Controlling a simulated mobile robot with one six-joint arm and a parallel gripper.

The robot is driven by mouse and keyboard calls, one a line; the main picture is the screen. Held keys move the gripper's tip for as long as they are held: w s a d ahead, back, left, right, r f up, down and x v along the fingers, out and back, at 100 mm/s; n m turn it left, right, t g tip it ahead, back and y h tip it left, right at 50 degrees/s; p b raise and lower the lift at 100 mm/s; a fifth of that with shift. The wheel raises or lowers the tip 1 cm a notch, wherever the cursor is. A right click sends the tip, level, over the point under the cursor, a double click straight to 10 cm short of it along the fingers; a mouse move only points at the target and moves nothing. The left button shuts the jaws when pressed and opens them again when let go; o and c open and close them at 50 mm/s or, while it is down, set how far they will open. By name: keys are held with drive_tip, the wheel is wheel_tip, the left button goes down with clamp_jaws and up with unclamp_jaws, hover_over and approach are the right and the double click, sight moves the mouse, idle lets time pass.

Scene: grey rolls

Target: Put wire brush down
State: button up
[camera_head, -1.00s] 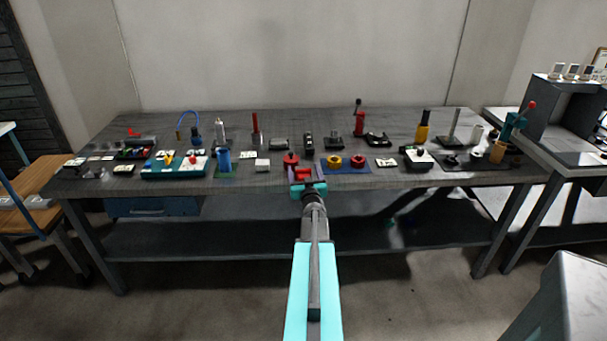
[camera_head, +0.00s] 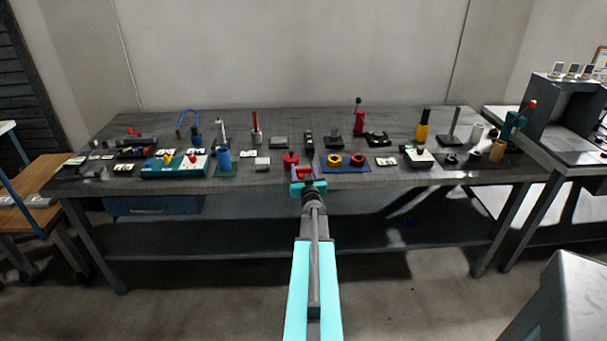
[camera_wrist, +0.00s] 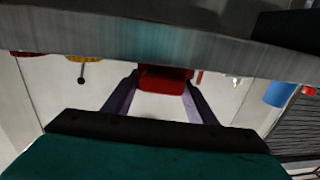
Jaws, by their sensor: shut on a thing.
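My gripper (camera_head: 306,174) is at the front edge of the grey workbench (camera_head: 400,179), near its middle. In the wrist view its two purple fingers (camera_wrist: 160,84) are closed on a red thing (camera_wrist: 165,78), the only candidate for the wire brush; no bristles show. The red thing also shows as a small red patch in the head view (camera_head: 304,171). I cannot tell from these views whether it touches the bench top. The gripper's dark and teal body hides the near side in the wrist view.
Just behind the gripper stands a red roll (camera_head: 291,159). To the right are yellow and red rings on a blue mat (camera_head: 346,168). To the left are a small grey block (camera_head: 262,163) and a blue cup (camera_head: 223,160). Many small items crowd the bench; free gaps are narrow.

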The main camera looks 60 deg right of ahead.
sight(303, 169)
drive_tip(key=shift+r, duration=0.15)
drive_tip(key=shift+r, duration=0.85)
drive_tip(key=shift+s+a+r, duration=0.1)
drive_tip(key=shift+a+r, duration=0.1)
drive_tip(key=shift+r, duration=0.65)
drive_tip(key=w+a+r+p+v, duration=0.1)
drive_tip(key=p+v, duration=0.9)
drive_tip(key=v, duration=0.5)
drive_tip(key=shift+r+p, duration=0.2)
drive_tip(key=shift+p, duration=0.2)
drive_tip(key=shift+s+a, duration=0.15)
